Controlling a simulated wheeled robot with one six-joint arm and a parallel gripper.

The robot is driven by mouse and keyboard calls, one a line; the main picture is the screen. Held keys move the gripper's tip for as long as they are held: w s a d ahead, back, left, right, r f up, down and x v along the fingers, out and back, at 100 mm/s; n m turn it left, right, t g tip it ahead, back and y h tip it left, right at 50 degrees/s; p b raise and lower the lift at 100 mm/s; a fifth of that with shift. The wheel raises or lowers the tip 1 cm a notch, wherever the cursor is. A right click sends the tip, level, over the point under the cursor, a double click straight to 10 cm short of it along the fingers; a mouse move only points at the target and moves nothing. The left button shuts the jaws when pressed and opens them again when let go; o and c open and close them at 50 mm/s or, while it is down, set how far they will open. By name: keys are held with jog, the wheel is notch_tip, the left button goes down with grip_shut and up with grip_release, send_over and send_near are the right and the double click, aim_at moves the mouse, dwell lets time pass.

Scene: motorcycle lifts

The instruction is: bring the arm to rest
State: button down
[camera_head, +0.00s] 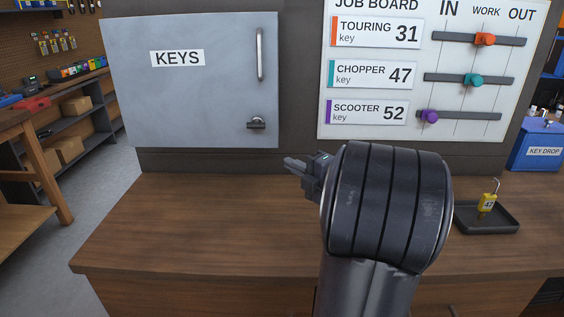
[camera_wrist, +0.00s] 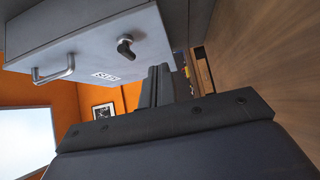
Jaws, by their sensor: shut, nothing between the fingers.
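My gripper (camera_head: 294,163) is at the end of my arm, above the wooden counter (camera_head: 190,215) and below the grey key cabinet (camera_head: 190,95). Its fingers are shut with nothing between them. They also show in the wrist view (camera_wrist: 158,84), near the cabinet (camera_wrist: 90,50). My dark wrist housing fills the middle of the head view and hides part of the counter. The cabinet door looks shut, with a bar handle (camera_head: 260,53) and a dark latch knob (camera_head: 256,123).
A blue key drop box (camera_head: 540,143) is at far right. The counter's left side is clear.

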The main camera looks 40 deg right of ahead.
jog(key=shift+s+d, duration=0.15)
jog(key=shift+s, duration=1.05)
jog(key=shift+w, duration=0.15)
